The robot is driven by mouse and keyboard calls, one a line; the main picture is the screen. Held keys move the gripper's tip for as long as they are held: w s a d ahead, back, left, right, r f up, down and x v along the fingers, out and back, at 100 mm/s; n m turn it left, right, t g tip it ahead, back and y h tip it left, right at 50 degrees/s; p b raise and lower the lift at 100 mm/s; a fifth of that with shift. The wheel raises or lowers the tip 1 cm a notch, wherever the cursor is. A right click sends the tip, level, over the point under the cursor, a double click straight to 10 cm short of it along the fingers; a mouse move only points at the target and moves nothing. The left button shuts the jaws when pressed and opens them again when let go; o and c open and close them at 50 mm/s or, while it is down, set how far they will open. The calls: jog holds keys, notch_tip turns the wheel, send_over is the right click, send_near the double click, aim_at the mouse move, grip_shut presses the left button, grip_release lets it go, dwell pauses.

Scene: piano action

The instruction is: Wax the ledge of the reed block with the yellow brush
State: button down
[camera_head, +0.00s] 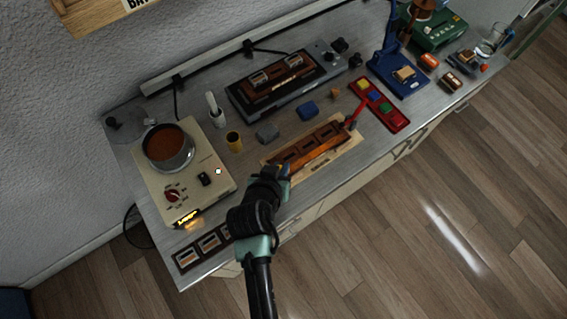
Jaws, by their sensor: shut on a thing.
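A long brown wooden block with dark recesses, which looks like the reed block (305,149), lies on a pale board (347,150) near the front edge of the bench. An orange-brown strip runs along its front side. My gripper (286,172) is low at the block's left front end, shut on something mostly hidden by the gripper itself. I cannot make out whether this is the yellow brush, or whether it touches the ledge. A small yellow piece (362,84) sits in a red tray (397,124) with blue and green pieces; I cannot tell if it is a brush.
A pot of brown stuff (169,148) stands on a cream heater (216,178) at left. A yellow-brown cup (234,142), grey block (268,132) and blue block (307,108) stand behind the reed block. A black device (317,76) and blue stand (386,69) are farther back.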

jog(key=shift+f, duration=0.1)
jog(key=shift+w+d, duration=0.45)
jog(key=shift+d, duration=0.25)
jog(key=shift+w+d, duration=0.4)
jog(key=shift+d, duration=0.25)
jog(key=shift+w+d, duration=0.95)
jog(key=shift+d, duration=0.3)
jog(key=shift+d, duration=0.1)
jog(key=shift+w+d, duration=0.9)
jog(key=shift+d, duration=0.3)
jog(key=shift+w+d, duration=0.95)
jog(key=shift+d, duration=0.3)
